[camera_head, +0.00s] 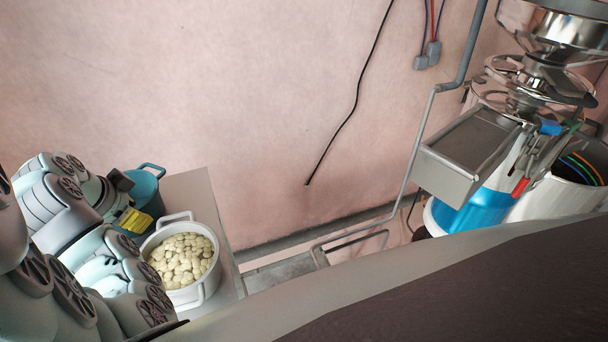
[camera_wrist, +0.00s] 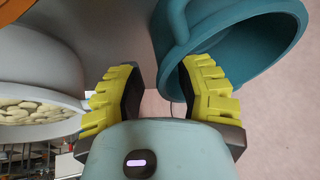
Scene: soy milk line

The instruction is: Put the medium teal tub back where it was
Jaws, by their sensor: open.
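The teal tub (camera_head: 146,190) stands at the back left on a grey table, partly hidden by my gripper (camera_head: 132,218). One of its loop handles shows at the back. In the wrist view the teal tub (camera_wrist: 245,45) fills the upper right, with its opening facing the camera, and it looks empty. My gripper (camera_wrist: 160,72) is open with its yellow fingers apart. The right finger overlaps the tub's opening, and the left finger is outside the tub, towards the white pot. The tub's rim and wall show between the fingers; I cannot tell whether either finger touches them.
A white pot (camera_head: 201,291) full of pale beans stands on the grey table (camera_head: 196,188), close in front of the tub. It also shows in the wrist view (camera_wrist: 70,72). A metal machine (camera_head: 470,150) with blue and white containers stands at the right. The wall (camera_head: 270,100) is behind.

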